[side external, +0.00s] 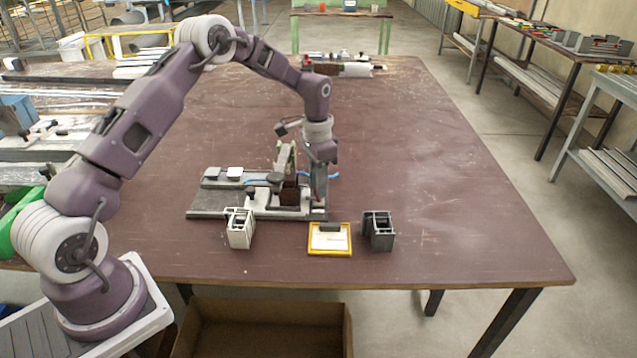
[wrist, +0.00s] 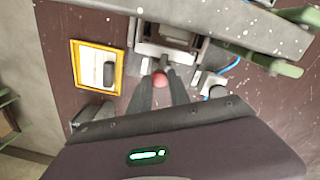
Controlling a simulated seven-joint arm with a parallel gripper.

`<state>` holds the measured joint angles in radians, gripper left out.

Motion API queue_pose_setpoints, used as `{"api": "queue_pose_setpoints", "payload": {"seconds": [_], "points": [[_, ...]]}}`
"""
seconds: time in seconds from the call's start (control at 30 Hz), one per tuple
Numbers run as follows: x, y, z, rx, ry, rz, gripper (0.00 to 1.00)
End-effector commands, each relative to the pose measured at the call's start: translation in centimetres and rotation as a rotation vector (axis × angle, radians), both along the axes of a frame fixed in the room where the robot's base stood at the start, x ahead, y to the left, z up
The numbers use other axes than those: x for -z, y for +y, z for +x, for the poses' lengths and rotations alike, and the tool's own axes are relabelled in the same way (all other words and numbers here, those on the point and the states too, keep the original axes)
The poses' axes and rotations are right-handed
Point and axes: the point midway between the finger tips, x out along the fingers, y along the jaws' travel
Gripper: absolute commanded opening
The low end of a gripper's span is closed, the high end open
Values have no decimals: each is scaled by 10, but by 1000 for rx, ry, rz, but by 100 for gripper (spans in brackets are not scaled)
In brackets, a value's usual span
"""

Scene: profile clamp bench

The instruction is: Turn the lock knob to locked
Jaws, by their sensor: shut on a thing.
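The clamp fixture on its grey base plate (side external: 208,212) stands on the table, with a dark brown block (side external: 289,193) and a pale green upright part (side external: 284,157). My gripper (side external: 320,197) points down at the fixture's right end. In the side view the knob is hidden behind the fingers.
A yellow-framed card (side external: 330,240) lies in front of the fixture, also in the wrist view (wrist: 76,65). A white profile piece (side external: 240,229) and a dark grey one (side external: 379,231) stand near the front edge. The table's right side is clear.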

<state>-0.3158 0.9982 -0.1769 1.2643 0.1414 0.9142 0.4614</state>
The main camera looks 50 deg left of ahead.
Motion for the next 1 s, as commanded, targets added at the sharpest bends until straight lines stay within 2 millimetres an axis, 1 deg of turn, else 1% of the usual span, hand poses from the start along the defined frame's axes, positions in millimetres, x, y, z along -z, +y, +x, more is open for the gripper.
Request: {"api": "queue_pose_setpoints", "payload": {"seconds": [0.1, 0.13, 0.2, 0.23, 0.53, 0.63, 0.8, 0.9, 1.0], "points": [[-1, 0, 1, 0, -4, 0, 0], [-1, 0, 1, 0, -4, 1, 29], [-1, 0, 1, 0, -3, 0, 43], [-1, 0, 1, 0, -3, 0, 45], [-3, 0, 1, -1, -2, 0, 45], [-18, 1, 1, -1, -4, 1, 45], [-54, 2, 2, 0, -6, 1, 45], [-67, 3, 2, -1, -5, 2, 45], [-72, 3, 2, -1, -2, 0, 45]]}}
